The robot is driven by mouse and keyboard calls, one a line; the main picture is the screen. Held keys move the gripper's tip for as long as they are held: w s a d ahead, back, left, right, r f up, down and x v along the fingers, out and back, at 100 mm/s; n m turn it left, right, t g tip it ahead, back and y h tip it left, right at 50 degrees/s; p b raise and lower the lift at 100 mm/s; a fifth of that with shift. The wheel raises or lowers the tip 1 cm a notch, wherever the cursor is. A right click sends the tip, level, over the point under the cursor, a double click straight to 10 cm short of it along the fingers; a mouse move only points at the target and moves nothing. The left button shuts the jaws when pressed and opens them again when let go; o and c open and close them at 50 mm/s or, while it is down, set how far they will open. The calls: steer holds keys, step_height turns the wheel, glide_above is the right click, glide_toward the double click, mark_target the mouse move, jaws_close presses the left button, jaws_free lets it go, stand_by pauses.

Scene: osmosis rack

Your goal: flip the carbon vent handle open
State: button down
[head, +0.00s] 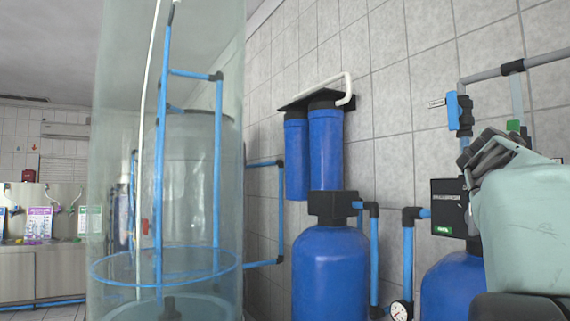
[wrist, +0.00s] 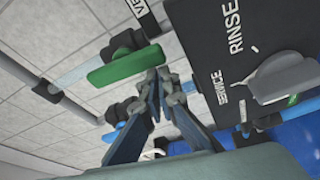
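In the head view a small green piece (head: 513,126) shows just above my gripper (head: 486,152). In the wrist view my gripper (wrist: 160,78) has its fingertips close together, just below the handle's right end. It looks shut with nothing held between the tips. I cannot tell whether the tips touch the handle.
A black control box (wrist: 235,60) marked "RINSE" and "SERVICE" with a grey knob (wrist: 283,76) stands close on the right. A blue-handled valve (head: 455,110) is left of my gripper. Blue tanks (head: 330,272), filters (head: 326,145) and a clear cylinder (head: 190,200) stand further left.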

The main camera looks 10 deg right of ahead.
steer(key=shift+s+d+f, duration=0.15)
steer(key=shift+s, duration=0.05)
stand_by(0.6)
step_height(320, 180, up, 10)
steer(key=shift+w, duration=0.15)
stand_by(0.6)
stand_by(0.5)
